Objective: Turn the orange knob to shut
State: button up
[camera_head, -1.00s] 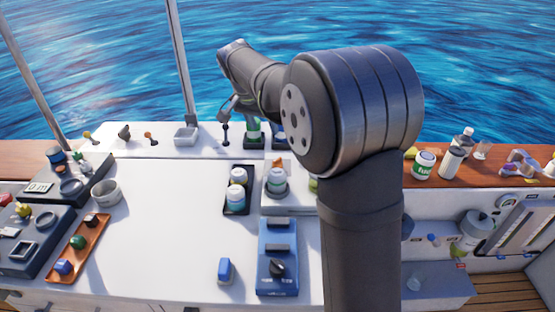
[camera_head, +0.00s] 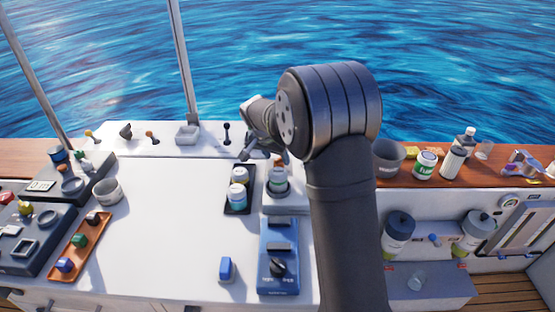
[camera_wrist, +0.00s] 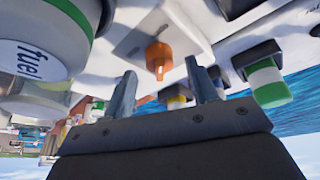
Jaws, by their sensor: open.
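The orange knob (camera_wrist: 158,58) sits on a pale plate on a white box (camera_wrist: 190,30) in the wrist view. My gripper (camera_wrist: 160,72) is open and empty, with one finger on each side of the knob's line. The knob appears beyond the fingertips, and I cannot tell whether they touch it. In the head view my gripper (camera_head: 262,154) hangs low over the back of the white console, just behind the jars.
A jar labelled "fuel" (camera_wrist: 45,45) is close on the left in the wrist view. In the head view, two jars stand in a black tray (camera_head: 238,211), and another jar (camera_head: 278,181) stands beside them. A blue switch box (camera_head: 279,225) is in front. The console's middle left is clear.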

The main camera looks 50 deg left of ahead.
jog(key=shift+x, duration=1)
jog(key=c, duration=1)
